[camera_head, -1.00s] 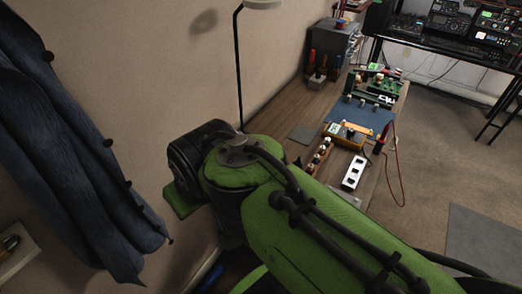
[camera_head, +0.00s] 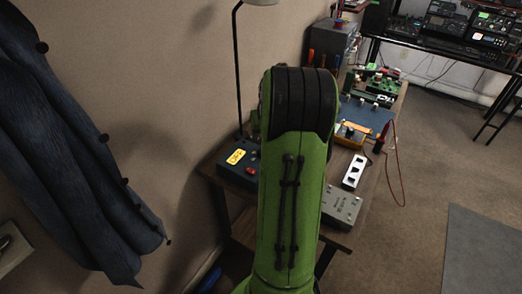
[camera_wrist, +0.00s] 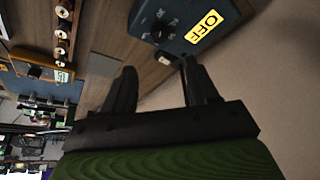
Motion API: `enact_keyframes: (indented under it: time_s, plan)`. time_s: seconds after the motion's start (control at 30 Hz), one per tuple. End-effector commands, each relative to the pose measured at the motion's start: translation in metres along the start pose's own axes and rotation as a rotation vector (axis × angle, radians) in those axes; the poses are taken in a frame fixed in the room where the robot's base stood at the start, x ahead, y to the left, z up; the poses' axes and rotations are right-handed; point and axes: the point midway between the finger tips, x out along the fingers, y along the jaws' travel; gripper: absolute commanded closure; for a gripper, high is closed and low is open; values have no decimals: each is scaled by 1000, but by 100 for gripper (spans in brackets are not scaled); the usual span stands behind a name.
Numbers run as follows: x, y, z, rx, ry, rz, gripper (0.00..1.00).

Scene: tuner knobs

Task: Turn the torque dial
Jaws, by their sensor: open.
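I cannot tell by any readable label which control is the torque dial. A dark blue box (camera_wrist: 190,22) with a yellow OFF plate (camera_wrist: 204,27) carries a dark round knob (camera_wrist: 160,36) in the wrist view. This blue box (camera_head: 229,168) also shows in the head view on the near left of the bench, with a red button (camera_head: 250,171). My gripper (camera_wrist: 159,66) is open and empty. Its fingers point toward the bench edge just below the blue box, apart from the knob. In the head view my raised arm hides the gripper.
A row of knobs (camera_wrist: 62,35) and a yellow meter (camera_wrist: 30,68) lie to the left in the wrist view. On the bench in the head view are a grey box (camera_head: 341,206), a white strip (camera_head: 354,173) and a blue mat (camera_head: 372,114). A wall borders the left.

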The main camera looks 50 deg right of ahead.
Motion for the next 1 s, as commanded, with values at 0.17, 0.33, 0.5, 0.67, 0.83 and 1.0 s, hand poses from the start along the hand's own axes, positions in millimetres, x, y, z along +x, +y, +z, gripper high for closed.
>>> enact_keyframes:
  time_s: [0.17,0.33,0.5,0.67,0.83,1.0]
  plan:
    - [50,0,2,0,-5,-2,42]
    - [92,-1,2,0,-5,-2,42]
    - [120,-1,2,0,-3,-2,42]
    - [127,0,1,-1,-1,0,42]
    - [127,0,1,-1,-1,0,42]
    - [127,-1,1,-1,-1,0,65]
